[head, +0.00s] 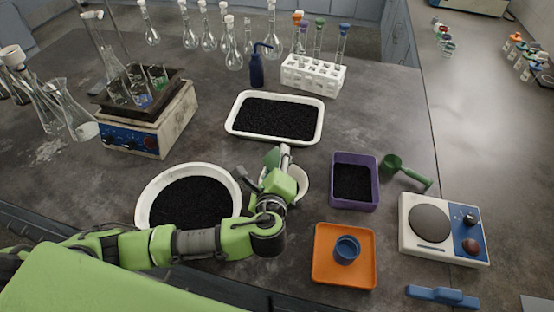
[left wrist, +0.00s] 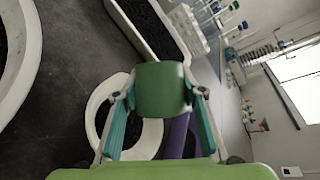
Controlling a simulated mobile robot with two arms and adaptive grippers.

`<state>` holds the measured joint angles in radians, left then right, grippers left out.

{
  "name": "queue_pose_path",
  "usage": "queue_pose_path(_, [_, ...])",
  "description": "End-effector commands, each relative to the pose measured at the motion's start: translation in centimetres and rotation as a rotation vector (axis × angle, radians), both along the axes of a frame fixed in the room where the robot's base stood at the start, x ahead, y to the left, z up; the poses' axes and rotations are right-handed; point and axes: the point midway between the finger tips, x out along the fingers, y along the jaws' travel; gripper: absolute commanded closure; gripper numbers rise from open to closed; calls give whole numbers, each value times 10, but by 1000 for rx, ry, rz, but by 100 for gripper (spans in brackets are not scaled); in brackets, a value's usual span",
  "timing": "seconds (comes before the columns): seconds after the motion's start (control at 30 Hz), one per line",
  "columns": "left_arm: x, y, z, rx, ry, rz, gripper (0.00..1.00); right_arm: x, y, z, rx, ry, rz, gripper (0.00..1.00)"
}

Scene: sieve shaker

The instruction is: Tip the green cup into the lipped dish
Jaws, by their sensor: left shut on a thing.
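My left gripper (head: 279,168) is over the small white round dish (head: 303,183), which it partly hides in the head view. In the left wrist view its two teal fingers are shut on the green cup (left wrist: 163,90), one on each side. The cup also shows as a small dull green patch beside the gripper in the head view (head: 271,158). The small white dish shows behind the cup and fingers in the left wrist view (left wrist: 143,147). I cannot tell the cup's tilt or contents. My right gripper is not in view.
A large white bowl (head: 143,203) of black grains is left of the gripper. A white tray (head: 233,127) of grains is behind; a purple tray (head: 371,202) is right. An orange tray (head: 325,277) holds a blue cup (head: 347,249). A green scoop (head: 392,165) lies further right.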

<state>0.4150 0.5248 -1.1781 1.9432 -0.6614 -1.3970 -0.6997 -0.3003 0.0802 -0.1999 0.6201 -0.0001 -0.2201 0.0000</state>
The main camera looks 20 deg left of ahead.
Motion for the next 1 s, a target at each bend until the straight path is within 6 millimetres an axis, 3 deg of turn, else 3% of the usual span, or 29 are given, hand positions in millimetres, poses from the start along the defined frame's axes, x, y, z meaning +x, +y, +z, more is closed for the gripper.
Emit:
queue_pose_path(0.23, [0,1,2,-9,5,1,98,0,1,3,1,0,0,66])
queue_pose_path(0.63, [4,9,4,-262,150,2,98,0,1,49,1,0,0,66])
queue_pose_path(1.0, [5,9,-1,-307,172,0,98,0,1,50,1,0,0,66])
